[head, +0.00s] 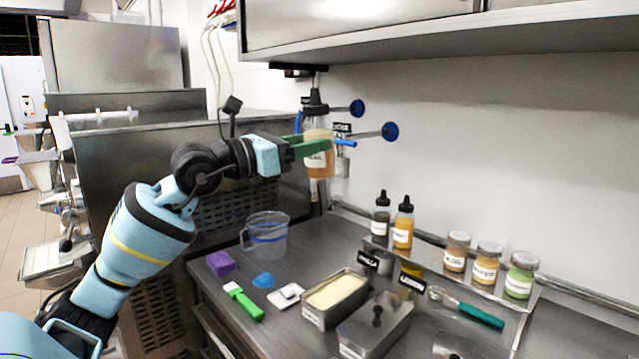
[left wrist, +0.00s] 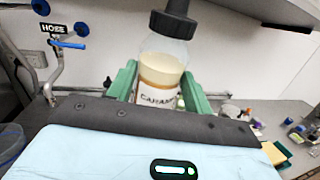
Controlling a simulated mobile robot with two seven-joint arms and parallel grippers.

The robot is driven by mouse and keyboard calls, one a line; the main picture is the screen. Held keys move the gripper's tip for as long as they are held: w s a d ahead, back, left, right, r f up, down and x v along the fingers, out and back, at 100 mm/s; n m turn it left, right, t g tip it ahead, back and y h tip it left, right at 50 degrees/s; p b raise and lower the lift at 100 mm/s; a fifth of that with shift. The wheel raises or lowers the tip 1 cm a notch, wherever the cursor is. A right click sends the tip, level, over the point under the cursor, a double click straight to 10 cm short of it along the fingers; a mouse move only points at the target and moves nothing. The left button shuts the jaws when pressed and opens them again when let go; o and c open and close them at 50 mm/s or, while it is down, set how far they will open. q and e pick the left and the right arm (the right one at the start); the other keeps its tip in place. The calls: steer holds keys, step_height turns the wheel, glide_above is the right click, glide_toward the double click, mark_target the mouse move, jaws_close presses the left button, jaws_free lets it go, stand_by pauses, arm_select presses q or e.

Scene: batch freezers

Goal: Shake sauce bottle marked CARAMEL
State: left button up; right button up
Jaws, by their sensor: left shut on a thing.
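The sauce bottle (head: 318,152) is clear with a black cap and tan sauce in it. Its label, partly covered, reads "CARAM" in the left wrist view (left wrist: 160,82). My left gripper (head: 312,147) is shut on the bottle, with its green fingers on either side of it. It holds the bottle about upright in the air, above the back of the steel counter (head: 308,238) and in front of the wall. In the left wrist view the bottle leans slightly. My right gripper is not in view.
Blue-handled taps (head: 389,131) are close behind the bottle. A shelf (head: 420,45) hangs above. Dropper bottles (head: 403,224) and jars (head: 487,265) stand at the right.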

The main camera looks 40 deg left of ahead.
arm_select(q)
step_height(320, 180, down, 7)
step_height(320, 180, up, 7)
steer(key=shift+r, duration=0.15)
step_height(320, 180, down, 8)
step_height(320, 180, up, 7)
steer(key=shift+a+r, duration=0.1)
steer(key=shift+r, duration=0.35)
step_height(320, 180, down, 7)
steer(key=shift+f, duration=0.15)
